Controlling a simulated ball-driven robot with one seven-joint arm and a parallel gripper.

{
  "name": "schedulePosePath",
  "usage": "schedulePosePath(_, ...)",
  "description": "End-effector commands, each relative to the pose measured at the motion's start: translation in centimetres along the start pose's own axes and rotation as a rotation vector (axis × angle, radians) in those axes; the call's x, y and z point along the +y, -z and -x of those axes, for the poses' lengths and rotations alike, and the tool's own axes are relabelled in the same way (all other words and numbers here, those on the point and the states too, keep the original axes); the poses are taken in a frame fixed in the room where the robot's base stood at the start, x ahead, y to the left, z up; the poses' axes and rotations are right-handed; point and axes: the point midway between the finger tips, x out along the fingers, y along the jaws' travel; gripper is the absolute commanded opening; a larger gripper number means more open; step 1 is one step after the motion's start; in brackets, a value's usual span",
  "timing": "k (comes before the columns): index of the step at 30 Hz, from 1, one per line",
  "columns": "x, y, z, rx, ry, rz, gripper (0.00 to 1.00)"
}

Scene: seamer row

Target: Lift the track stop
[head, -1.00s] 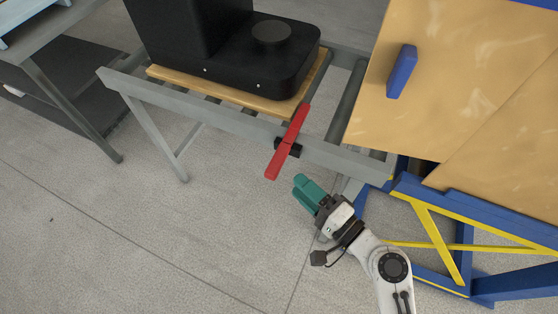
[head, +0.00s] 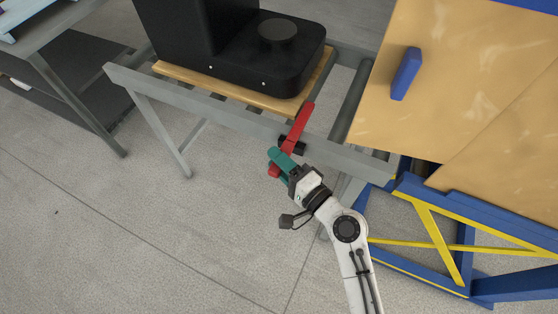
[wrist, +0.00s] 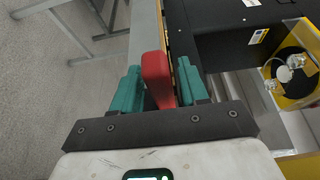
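The track stop is a red lever (head: 303,122) on a black mount (head: 292,146) at the near rail of the grey roller track. Its upper end reaches above the rail, beside the wooden board. Its lower end shows just past my gripper (head: 277,159), which overlaps it in the head view. In the wrist view the red lever (wrist: 158,78) stands between the two teal fingers of my gripper (wrist: 160,88). The fingers are apart, with a gap visible on the left side of the lever. The right finger is close to it; contact cannot be told.
A black machine (head: 232,50) sits on a wooden board (head: 225,88) on the roller track (head: 220,120). At right a tan sloped panel (head: 450,80) bears a blue handle (head: 406,74), above a blue and yellow frame (head: 430,230). The floor at left front is clear.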

Motion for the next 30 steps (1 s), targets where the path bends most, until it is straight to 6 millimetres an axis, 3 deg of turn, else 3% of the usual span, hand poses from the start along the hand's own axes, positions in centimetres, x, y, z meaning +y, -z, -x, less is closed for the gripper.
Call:
schedulePosePath(2, 0.00, 0.00, 0.01, 0.000, 0.000, 0.000, 0.36)
schedulePosePath(13, 0.00, 0.00, 0.03, 0.000, 0.000, 0.000, 0.00)
schedulePosePath(30, 0.54, 0.01, 0.04, 0.000, 0.009, 0.023, 0.00)
